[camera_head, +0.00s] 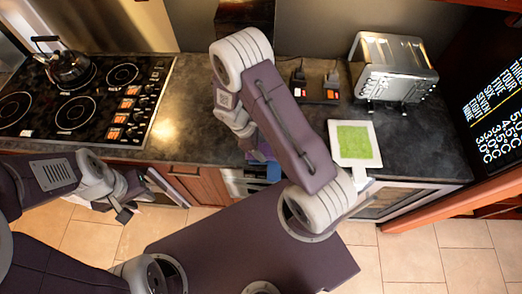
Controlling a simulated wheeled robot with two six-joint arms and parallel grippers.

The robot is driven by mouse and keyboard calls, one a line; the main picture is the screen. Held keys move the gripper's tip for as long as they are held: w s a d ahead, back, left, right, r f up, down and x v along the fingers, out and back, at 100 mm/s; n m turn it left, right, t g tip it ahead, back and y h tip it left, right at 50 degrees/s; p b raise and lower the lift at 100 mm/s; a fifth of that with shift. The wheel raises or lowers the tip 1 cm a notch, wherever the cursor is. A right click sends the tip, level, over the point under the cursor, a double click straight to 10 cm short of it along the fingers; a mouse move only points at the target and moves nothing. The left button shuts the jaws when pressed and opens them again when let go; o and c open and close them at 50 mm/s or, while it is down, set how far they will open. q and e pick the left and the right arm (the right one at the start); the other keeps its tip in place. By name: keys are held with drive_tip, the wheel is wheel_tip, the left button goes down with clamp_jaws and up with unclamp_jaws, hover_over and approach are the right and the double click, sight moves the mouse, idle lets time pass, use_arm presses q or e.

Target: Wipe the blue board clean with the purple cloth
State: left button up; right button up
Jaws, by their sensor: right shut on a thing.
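The purple cloth (262,153) shows only in part at the counter's front edge, beside my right upper arm. My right gripper (250,146) is below my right wrist, mostly hidden by the arm, and is shut on the cloth. A small blue patch (273,171), which looks like part of the blue board, shows just below the cloth. The rest of the board is hidden by my arm, so its surface and any marks cannot be seen. My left gripper (133,197) is open and empty in front of the cabinets, left of the cloth.
A stove (85,97) with a kettle (69,66) stands at the left. A toaster (390,70), two small dark items with red switches (315,90) and a white-framed green board (355,142) are on the right counter. Counter between stove and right arm is clear.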

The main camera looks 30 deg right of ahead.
drive_tip(key=shift+w+d, duration=0.5)
drive_tip(key=shift+w, duration=0.4)
drive_tip(key=shift+w+d, duration=0.2)
drive_tip(key=shift+w, duration=0.1)
drive_tip(key=shift+p, duration=0.3)
wheel_tip(320, 180, up, 8)
drive_tip(key=p, duration=0.7)
drive_tip(key=shift+r, duration=0.15)
